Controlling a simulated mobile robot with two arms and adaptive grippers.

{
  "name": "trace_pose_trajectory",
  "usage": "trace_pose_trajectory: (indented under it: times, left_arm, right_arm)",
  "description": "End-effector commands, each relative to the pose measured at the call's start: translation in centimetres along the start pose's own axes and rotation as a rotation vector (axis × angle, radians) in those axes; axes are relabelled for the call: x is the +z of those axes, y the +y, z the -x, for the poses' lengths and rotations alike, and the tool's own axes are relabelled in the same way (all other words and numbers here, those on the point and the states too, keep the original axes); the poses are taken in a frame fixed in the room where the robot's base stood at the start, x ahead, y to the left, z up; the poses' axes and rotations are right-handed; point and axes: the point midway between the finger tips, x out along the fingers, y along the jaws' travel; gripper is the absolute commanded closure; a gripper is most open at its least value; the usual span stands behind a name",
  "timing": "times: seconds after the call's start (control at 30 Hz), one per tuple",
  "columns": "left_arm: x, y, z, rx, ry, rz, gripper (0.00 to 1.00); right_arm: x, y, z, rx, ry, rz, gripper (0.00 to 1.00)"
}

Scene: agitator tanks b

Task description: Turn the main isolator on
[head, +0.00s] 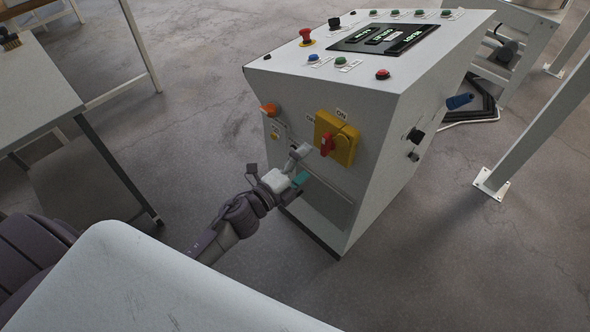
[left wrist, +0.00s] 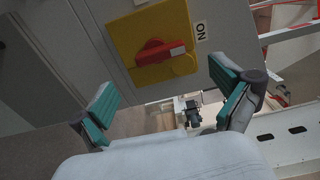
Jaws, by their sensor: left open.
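The main isolator is a yellow plate (head: 345,142) with a red handle (head: 327,145) on the left-hand face of the grey control cabinet (head: 375,100). An ON label stands above it. In the left wrist view the yellow plate (left wrist: 125,35) and red handle (left wrist: 160,52) lie ahead, beyond the fingers, with the ON label at their right. My left gripper (head: 298,166) is open and empty, just left of and below the handle, apart from it. Its teal finger pads show in the left wrist view (left wrist: 170,105). My right gripper is not in view.
An orange knob (head: 269,109) sits left of the isolator on the same face. A red mushroom button (head: 306,35) and several buttons are on the cabinet's top. A grey table (head: 35,85) stands at the left, and a metal post (head: 540,125) at the right.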

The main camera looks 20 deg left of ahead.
Motion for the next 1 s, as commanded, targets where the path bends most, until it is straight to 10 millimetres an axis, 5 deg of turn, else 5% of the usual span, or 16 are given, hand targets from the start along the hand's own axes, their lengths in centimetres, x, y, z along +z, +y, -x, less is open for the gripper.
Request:
trace_pose_trajectory:
  times: [0.3, 0.87, 1.0]
  left_arm:
    - [0.0, 0.0, 4.2, 0.001, 0.000, 0.000, 0.00]
    - [0.0, 0.0, 4.4, 0.000, 0.000, 0.000, 0.00]
    - [0.4, 2.0, 4.6, 0.041, -0.024, 0.057, 0.00]
  right_arm:
    - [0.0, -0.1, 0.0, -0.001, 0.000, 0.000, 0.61]
    - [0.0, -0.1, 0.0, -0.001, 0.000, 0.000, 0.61]
    - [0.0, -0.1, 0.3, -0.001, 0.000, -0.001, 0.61]
